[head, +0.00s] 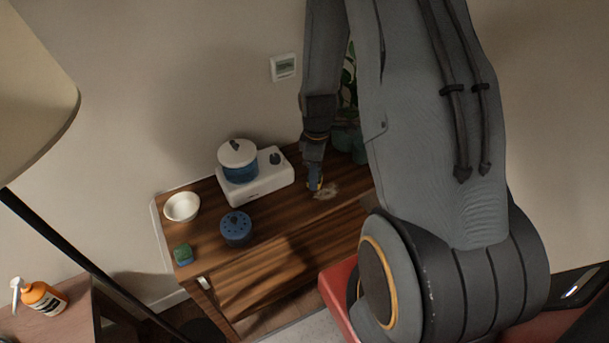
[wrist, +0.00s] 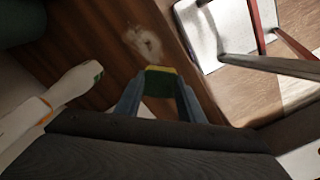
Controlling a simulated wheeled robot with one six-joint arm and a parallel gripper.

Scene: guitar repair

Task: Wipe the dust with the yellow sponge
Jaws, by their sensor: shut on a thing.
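The dust is a pale, uneven patch (head: 328,191) on the dark wooden cabinet top; it also shows in the wrist view (wrist: 145,42). My gripper (head: 315,185) points down at the cabinet top just left of the dust. In the wrist view, my gripper (wrist: 159,84) is shut on the yellow sponge (wrist: 160,70), which has a yellow edge and a dark green face. The sponge is close to the dust, which is uncovered in both views. I cannot tell whether the sponge touches the wood.
A white appliance (head: 262,182) with a blue, lidded pot (head: 240,168) stands left of my gripper. A white bowl (head: 182,207), a blue round container (head: 236,228) and a green-and-blue block (head: 183,254) are farther left. A plant pot (head: 346,139) is behind. The front wood is clear.

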